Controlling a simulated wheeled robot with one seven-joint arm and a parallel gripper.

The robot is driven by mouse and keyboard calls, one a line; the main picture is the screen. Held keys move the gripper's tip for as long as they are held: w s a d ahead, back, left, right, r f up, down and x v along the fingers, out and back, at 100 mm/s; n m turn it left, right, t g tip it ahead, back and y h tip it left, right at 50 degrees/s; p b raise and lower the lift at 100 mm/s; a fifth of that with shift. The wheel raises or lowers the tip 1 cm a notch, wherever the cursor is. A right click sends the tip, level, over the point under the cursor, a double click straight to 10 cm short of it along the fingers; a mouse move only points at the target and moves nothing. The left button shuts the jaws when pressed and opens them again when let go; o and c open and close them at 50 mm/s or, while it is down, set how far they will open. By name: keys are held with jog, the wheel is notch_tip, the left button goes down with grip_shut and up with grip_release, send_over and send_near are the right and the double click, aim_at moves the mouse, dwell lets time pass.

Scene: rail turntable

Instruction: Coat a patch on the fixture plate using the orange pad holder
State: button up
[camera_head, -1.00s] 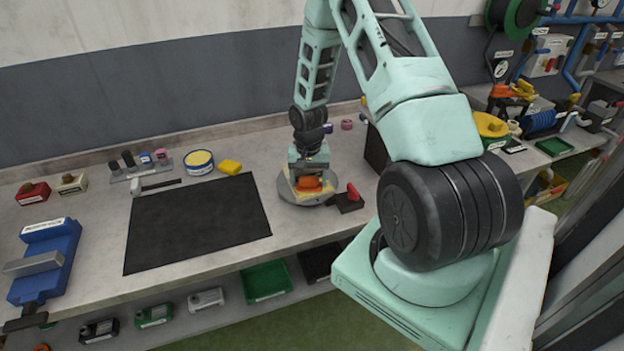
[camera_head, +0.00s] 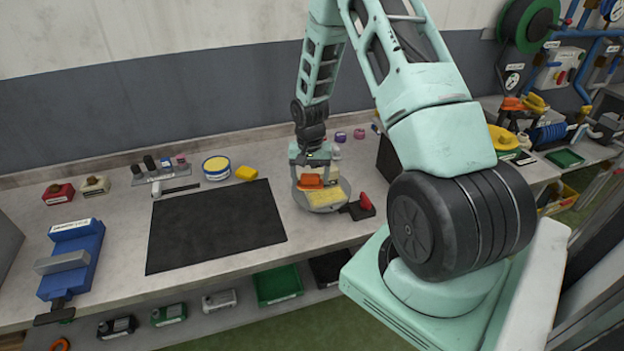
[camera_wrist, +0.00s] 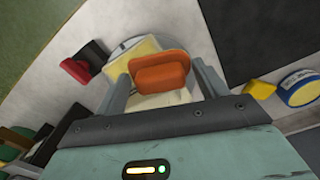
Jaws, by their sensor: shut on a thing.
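The orange pad holder (camera_head: 310,181) is held in my gripper (camera_head: 311,171), over the pale yellow fixture plate (camera_head: 327,198). The plate lies on a round grey turntable (camera_head: 316,208) on the bench. In the wrist view the orange pad holder (camera_wrist: 160,72) sits between the two fingers of my gripper (camera_wrist: 163,85). Pale yellow surface (camera_wrist: 143,50) shows beyond and below it, and the grey disc (camera_wrist: 122,48) edges out behind. The pad's underside is hidden, so I cannot tell whether it touches the plate or whether any coating shows.
A red-handled black block (camera_head: 365,206) stands right beside the turntable. A black mat (camera_head: 215,228) lies to the left. A yellow sponge (camera_head: 246,173) and a round yellow-blue tin (camera_head: 216,167) are behind it. A dark box (camera_head: 388,160) stands to the right.

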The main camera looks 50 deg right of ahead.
jog(key=shift+r+p, duration=0.7)
jog(key=shift+r, duration=0.65)
jog(key=shift+a+f, duration=0.1)
